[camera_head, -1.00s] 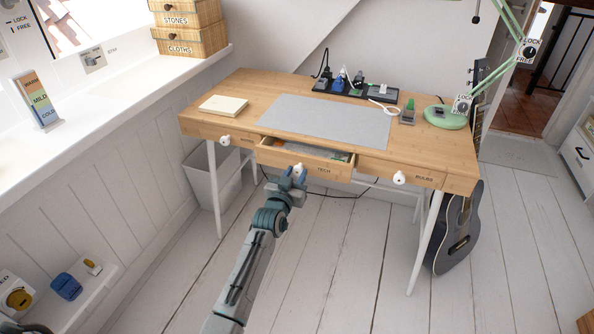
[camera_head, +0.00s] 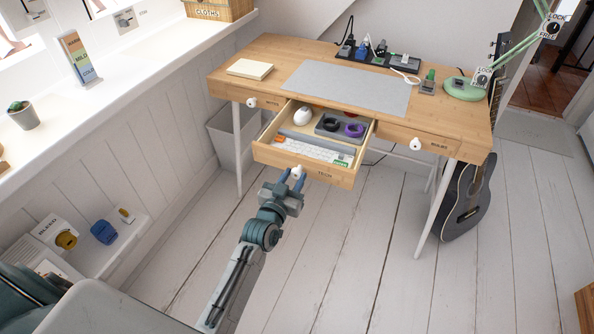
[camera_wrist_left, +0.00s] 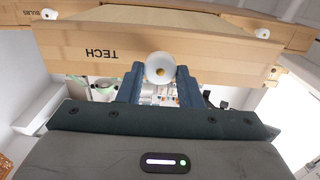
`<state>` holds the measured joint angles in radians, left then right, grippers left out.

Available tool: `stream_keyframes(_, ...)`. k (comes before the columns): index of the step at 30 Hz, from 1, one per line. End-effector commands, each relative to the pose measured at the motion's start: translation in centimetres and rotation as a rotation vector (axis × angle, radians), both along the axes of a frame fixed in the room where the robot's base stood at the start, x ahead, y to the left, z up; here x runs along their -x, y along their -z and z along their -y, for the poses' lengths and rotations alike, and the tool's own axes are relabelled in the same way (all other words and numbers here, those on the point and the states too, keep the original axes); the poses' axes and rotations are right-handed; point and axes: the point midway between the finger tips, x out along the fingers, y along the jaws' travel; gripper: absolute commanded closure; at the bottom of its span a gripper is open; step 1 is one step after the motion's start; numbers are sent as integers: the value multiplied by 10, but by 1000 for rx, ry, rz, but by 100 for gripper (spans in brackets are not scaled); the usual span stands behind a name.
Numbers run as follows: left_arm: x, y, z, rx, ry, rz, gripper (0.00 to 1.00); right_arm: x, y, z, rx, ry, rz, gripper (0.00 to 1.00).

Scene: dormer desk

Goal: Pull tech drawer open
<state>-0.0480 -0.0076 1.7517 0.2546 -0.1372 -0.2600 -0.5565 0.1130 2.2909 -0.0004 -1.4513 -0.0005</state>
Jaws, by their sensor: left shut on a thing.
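The tech drawer (camera_head: 264,152) is the middle drawer of the wooden desk (camera_head: 300,60) and stands well out from it. Inside lie a white keyboard, a white mouse, and a grey tray with a black and a purple item. Its front, marked TECH, also shows in the left wrist view (camera_wrist_left: 130,45). My left gripper (camera_head: 292,178) is at the drawer front, its blue fingers on both sides of the white round knob (camera_head: 297,171). In the left wrist view the knob (camera_wrist_left: 158,66) sits between the fingertips (camera_wrist_left: 157,78). My right gripper is not in view.
The drawers on both sides are shut, with white knobs (camera_head: 251,102) and (camera_head: 416,143). A grey bin (camera_head: 228,135) stands under the desk's left side. A guitar (camera_head: 468,200) leans at the right. The white plank floor (camera_head: 340,270) in front is clear.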

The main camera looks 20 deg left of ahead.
Motion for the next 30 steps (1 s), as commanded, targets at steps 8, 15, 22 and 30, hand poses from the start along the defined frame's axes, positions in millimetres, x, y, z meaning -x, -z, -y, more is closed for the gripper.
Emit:
stream_keyframes(8,2,0,0,0,0,0,100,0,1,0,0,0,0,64)
stream_keyframes(15,2,0,0,0,0,-1,48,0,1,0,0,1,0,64)
stream_keyframes(22,2,0,0,0,0,0,47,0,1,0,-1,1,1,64)
stream_keyframes(30,22,2,-1,0,0,-2,47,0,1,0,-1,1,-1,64)
